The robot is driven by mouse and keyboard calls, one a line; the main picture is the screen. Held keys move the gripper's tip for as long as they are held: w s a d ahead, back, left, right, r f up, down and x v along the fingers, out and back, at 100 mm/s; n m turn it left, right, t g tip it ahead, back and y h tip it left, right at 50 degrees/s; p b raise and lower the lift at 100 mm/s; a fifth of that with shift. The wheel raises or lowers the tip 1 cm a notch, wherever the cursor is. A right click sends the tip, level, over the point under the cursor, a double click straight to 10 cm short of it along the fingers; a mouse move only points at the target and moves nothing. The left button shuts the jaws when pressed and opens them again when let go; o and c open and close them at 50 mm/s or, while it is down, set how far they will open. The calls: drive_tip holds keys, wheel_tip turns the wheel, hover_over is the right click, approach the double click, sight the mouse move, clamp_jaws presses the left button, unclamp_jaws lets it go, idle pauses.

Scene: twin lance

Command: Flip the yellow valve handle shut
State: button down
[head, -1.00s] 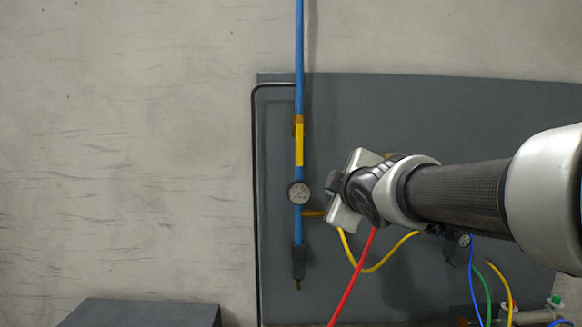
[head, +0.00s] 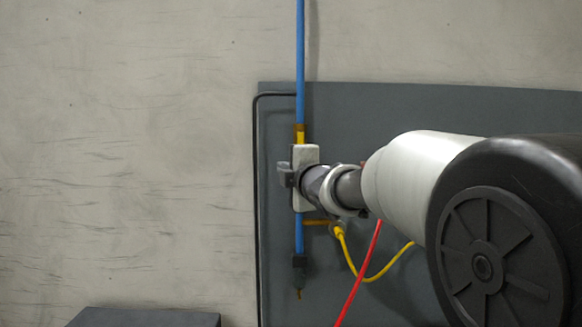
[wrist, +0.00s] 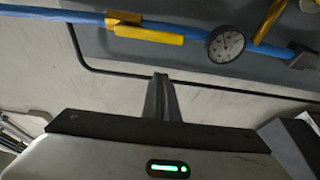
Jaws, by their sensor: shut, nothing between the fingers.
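The yellow valve handle (wrist: 149,35) lies along the blue pipe (wrist: 62,16) in the wrist view, next to a brass valve body (wrist: 125,18). In the head view only the upper end of the yellow handle (head: 300,137) shows above my gripper (head: 298,178), which hides the rest. In the wrist view the fingers of my gripper (wrist: 160,78) are together and empty. They appear below the handle in that picture, with a gap between; the depth between them is hard to tell.
A round gauge (wrist: 226,44) sits on the pipe beside the handle. A black tube (head: 256,200) edges the dark panel (head: 420,110). Red (head: 359,274) and yellow hoses (head: 372,276) hang below my arm. A dark box top (head: 145,318) is at lower left.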

drive_tip(key=w+p, duration=0.1)
drive_tip(key=w+d, duration=0.1)
drive_tip(key=w, duration=0.1)
drive_tip(key=w+d+p, duration=0.1)
drive_tip(key=shift+w+d+p, duration=0.25)
drive_tip(key=shift+p, duration=0.1)
